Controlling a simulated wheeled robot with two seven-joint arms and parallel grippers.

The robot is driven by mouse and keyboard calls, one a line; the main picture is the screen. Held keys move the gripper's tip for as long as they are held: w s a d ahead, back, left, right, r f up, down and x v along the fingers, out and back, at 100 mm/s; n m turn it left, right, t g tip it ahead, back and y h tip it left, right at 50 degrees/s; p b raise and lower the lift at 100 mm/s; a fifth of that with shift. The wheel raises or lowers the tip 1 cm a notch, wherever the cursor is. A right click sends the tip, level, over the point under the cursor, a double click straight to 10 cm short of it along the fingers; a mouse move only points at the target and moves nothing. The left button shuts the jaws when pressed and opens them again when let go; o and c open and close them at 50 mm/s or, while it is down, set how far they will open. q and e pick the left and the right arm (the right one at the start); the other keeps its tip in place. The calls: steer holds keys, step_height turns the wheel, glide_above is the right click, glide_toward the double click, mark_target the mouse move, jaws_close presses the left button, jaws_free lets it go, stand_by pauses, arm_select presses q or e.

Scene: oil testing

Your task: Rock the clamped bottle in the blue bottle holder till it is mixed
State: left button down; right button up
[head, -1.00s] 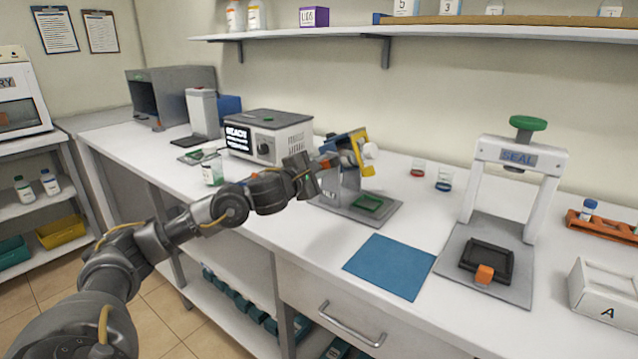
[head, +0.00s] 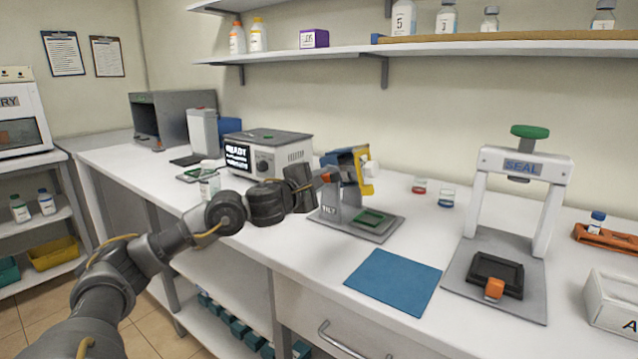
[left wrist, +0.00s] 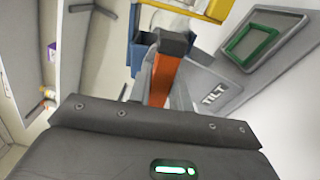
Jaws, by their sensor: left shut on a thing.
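The blue bottle holder (head: 346,157) sits on a grey stand marked TILT (head: 334,203), with a yellow clamp (head: 365,176) at its right side. A white part of the bottle (head: 372,167) shows behind the clamp; most of the bottle is hidden, so I cannot tell how mixed it is. My left gripper (head: 320,180) is at the left side of the holder, shut on its orange handle. In the left wrist view the orange handle (left wrist: 163,80) runs from the jaws up to the blue holder (left wrist: 141,48). My right gripper is not in view.
A green-framed pad (head: 370,217) lies on the stand's base. A box with a READY screen (head: 265,150) stands behind left. A blue mat (head: 393,281), a SEAL press (head: 522,165) and two small cups are to the right. The counter around the mat is clear.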

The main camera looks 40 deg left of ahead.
arm_select(q)
steer(key=n, duration=0.4)
steer(key=shift+p, duration=0.3)
steer(key=n, duration=0.5)
steer(key=shift+p, duration=0.35)
steer(key=n+p, duration=0.1)
steer(key=n, duration=0.2)
steer(key=shift+n, duration=1.5)
